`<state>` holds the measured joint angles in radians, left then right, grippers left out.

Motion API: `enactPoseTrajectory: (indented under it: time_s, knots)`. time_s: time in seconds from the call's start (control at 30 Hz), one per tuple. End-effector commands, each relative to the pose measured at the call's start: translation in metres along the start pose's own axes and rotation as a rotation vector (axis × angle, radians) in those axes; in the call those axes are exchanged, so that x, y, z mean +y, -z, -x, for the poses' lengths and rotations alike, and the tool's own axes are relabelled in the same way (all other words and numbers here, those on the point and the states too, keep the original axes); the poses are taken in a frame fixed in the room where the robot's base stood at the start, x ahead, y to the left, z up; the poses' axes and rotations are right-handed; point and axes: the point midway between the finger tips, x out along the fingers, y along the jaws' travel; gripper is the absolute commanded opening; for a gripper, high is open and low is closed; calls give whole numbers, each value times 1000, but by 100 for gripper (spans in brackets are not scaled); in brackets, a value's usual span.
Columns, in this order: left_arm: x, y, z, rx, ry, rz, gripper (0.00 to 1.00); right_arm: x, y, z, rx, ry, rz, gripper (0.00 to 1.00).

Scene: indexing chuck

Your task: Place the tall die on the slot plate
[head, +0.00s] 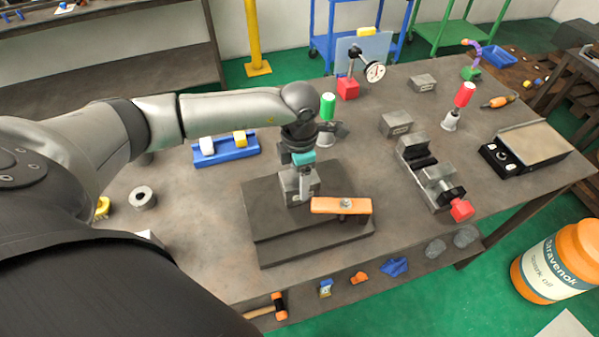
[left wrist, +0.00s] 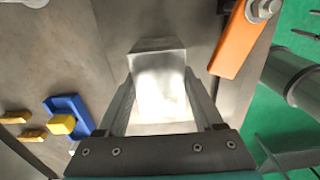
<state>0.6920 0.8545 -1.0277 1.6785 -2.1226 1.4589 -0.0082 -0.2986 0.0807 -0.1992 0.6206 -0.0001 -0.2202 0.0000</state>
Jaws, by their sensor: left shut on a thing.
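My left gripper (head: 301,172) points down over the slot plate (head: 262,222), a dark grey stepped plate in the middle of the bench. It is shut on the tall die (head: 296,189), a shiny metal block. In the left wrist view the die (left wrist: 160,85) sits upright between the two fingers of the gripper (left wrist: 160,112). The die is over the back part of the plate; I cannot tell whether its base touches. The gripper hides its upper part. My right gripper is not in view.
An orange bar with a bolt (head: 341,206) stands right beside the die on the plate. A blue rack (head: 226,152) with white and yellow pieces lies behind left. A vise (head: 430,172) stands to the right. A metal ring (head: 143,198) lies left; the bench between is clear.

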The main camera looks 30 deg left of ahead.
Motion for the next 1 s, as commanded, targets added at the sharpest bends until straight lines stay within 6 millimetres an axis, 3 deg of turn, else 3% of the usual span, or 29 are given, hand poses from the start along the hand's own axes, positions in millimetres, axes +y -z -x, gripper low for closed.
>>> enactPoseTrajectory:
  time_s: [0.23, 0.27, 0.5, 0.83, 1.0]
  knots:
    - [1, -2, -1, -6, -2, 1, 0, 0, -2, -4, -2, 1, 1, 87]
    - [0, 0, -3, -1, 0, 0, 72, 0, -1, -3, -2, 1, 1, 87]
    - [0, 0, -2, 0, 0, 1, 99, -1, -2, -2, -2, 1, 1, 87]
    - [0, 0, 1, 0, 0, 1, 99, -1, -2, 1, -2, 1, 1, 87]
    - [1, -1, 26, -5, -3, 0, 99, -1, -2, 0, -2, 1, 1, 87]
